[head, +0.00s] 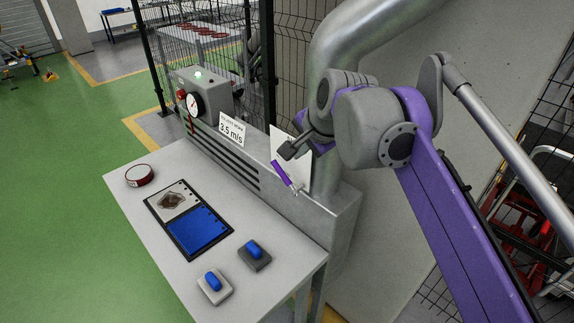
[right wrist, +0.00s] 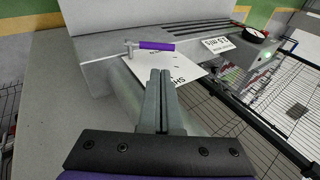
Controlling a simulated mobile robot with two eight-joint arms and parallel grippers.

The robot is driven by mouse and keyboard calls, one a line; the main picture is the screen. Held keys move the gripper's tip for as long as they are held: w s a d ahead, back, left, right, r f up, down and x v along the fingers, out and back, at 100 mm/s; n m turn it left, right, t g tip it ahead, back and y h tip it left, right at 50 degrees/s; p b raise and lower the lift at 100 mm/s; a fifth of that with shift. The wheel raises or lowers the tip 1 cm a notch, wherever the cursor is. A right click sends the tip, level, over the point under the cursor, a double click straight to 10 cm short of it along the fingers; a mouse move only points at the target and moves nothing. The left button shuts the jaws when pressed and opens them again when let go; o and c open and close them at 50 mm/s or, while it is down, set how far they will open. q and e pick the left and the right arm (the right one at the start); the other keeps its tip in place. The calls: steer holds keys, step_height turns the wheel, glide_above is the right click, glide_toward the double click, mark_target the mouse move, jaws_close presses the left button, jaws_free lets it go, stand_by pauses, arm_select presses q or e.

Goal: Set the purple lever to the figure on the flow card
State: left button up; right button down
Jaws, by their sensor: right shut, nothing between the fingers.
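The purple lever (head: 281,173) sits on the front of the grey duct, over a white scale plate (head: 304,170) that my right gripper partly hides. In the head view it slants from its pivot at lower right to its free end at upper left. In the right wrist view the lever (right wrist: 157,46) lies across the plate (right wrist: 190,70), just beyond my fingertips. The flow card (head: 232,129) reads 3.5 m/s. My right gripper (head: 287,152) is shut and empty, close to the lever; I see no clear contact. The right gripper (right wrist: 162,73) also shows in the wrist view.
A table (head: 130,208) in front of the duct holds a round tin (head: 140,175), a dark-framed tray (head: 178,237) and two blue-handled blocks (head: 213,283) (head: 255,255). A dial gauge (head: 193,104) stands at the duct's far end. Mesh fencing (head: 290,60) rises behind.

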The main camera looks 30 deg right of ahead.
mark_target(281, 169)
steer(key=x, duration=1.2)
steer(key=shift+w+f, duration=0.2)
steer(key=shift+f, duration=0.1)
steer(key=shift+w+f, duration=0.4)
steer(key=shift+f, duration=0.05)
